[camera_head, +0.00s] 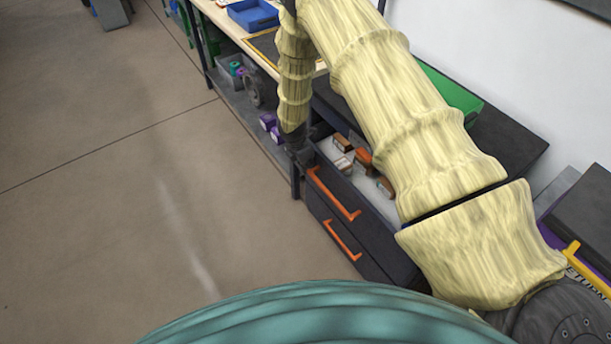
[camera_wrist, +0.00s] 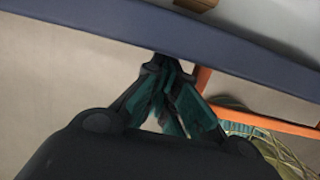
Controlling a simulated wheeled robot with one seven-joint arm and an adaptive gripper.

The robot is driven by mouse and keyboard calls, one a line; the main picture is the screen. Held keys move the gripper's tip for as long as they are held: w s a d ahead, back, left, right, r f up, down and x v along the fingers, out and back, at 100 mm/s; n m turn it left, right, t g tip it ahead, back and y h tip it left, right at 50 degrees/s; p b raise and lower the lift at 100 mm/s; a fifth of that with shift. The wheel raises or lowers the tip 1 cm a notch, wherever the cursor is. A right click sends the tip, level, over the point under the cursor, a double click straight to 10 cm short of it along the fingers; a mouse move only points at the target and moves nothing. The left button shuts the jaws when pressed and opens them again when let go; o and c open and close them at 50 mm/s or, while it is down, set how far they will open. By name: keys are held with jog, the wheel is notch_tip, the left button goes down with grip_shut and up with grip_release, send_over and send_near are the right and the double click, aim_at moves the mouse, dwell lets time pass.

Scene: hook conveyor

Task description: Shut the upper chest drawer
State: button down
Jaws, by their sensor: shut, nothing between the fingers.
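The upper chest drawer (camera_head: 361,207) is dark with an orange handle (camera_head: 334,195). It stands open in the head view, with several small blocks inside on a light floor. My gripper (camera_head: 301,158) is at the left end of the drawer's front. In the wrist view my gripper (camera_wrist: 171,66) is shut and empty, its fingertips at the dark front edge of the drawer (camera_wrist: 150,36). I cannot tell whether they touch it. The orange handle (camera_wrist: 205,82) is just right of the fingers. My arm hides part of the drawer and the chest top.
The lower drawer (camera_head: 324,222), with its own orange handle (camera_head: 342,240), is below. A workbench (camera_head: 232,24) with a blue tray (camera_head: 252,14) and a shelf with purple items (camera_head: 269,123) stand beyond.

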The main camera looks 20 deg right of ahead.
aim_at(319, 158)
jog(key=shift+w+d+b, duration=0.1)
jog(key=shift+w+d, duration=0.15)
jog(key=shift+d, duration=0.65)
jog(key=shift+w+d+b, duration=0.15)
jog(key=shift+w+d, duration=0.1)
jog(key=shift+d, duration=0.7)
jog(key=shift+w+d+b, duration=0.1)
jog(key=shift+w+d, duration=0.15)
jog(key=shift+d, duration=0.65)
